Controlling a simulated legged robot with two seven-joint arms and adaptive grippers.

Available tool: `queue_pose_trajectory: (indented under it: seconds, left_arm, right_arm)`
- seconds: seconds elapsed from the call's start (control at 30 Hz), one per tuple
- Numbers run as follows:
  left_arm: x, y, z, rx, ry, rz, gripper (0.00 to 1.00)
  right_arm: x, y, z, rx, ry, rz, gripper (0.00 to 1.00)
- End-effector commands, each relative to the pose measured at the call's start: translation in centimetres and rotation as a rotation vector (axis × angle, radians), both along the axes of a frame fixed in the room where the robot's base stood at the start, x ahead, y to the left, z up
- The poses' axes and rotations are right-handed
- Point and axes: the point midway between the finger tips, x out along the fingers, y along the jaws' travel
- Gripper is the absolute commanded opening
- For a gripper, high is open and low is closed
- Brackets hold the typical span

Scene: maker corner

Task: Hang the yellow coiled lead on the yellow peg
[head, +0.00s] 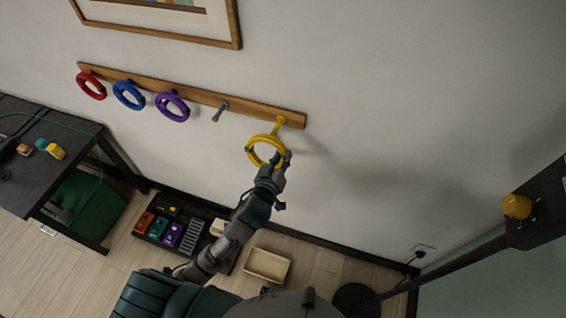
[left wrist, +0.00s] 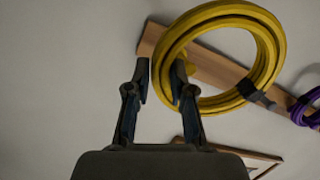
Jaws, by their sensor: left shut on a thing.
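The yellow coiled lead (head: 250,157) is a ring with a dark tie, held up just below the right end of the wooden rail. My left gripper (head: 283,160) is shut on its lower right edge. In the left wrist view the coil (left wrist: 274,48) passes between the fingers of my left gripper (left wrist: 162,80). The yellow peg (head: 279,124) sticks out from the rail, and its tip meets the top of the ring in the head view. I cannot tell whether the ring is around the peg or in front of it. My right gripper is not in view.
The wooden rail (head: 200,93) holds red (head: 90,85), blue (head: 128,95) and purple (head: 172,106) coils; one grey peg (head: 220,111) is bare. A dark desk (head: 40,165) stands left. A tray (head: 267,265) is on the floor. A black stand (head: 440,266) is right.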

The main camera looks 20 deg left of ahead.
Motion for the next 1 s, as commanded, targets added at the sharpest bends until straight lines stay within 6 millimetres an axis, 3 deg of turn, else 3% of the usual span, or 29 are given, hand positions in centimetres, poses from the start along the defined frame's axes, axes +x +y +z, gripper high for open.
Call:
queue_pose_trajectory:
  seconds: [0.13, 0.27, 0.73, 1.0]
  left_arm:
    - [1.0, -0.1, 0.0, 0.001, -0.003, 0.000, 0.00]
    - [1.9, -0.4, -0.1, 0.003, -0.003, 0.000, 0.00]
    - [5.0, -0.2, -0.3, 0.001, -0.003, 0.000, 0.00]
    - [6.7, -0.3, -0.4, 0.003, -0.002, 0.000, 0.00]
  right_arm:
    - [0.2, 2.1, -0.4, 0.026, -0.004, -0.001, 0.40]
    - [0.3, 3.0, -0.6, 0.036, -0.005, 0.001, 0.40]
    - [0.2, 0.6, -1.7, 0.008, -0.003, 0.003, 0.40]
    - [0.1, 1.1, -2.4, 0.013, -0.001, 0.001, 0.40]
